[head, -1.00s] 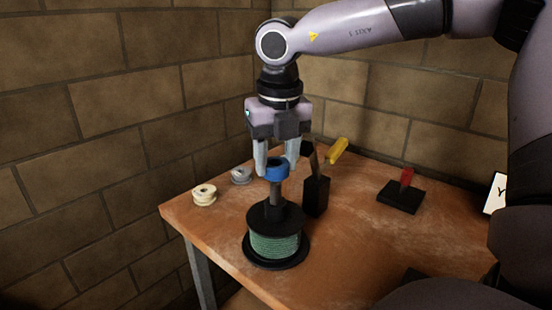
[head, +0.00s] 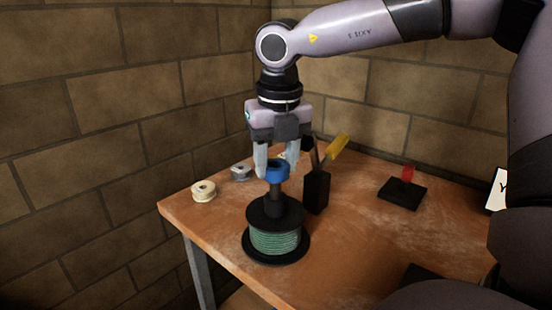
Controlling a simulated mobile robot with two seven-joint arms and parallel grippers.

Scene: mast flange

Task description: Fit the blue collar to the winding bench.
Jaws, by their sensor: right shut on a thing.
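The blue collar (head: 277,172) is between the fingertips of my right gripper (head: 277,170), which is shut on it. My left gripper is not in view.
A cream spool (head: 203,191) and a grey spool (head: 240,172) are at the left edge. A black holder (head: 316,192) with a yellow-handled tool (head: 337,146) stands close right of the post. A black block with a red part (head: 402,194) is farther right. Brick walls are behind.

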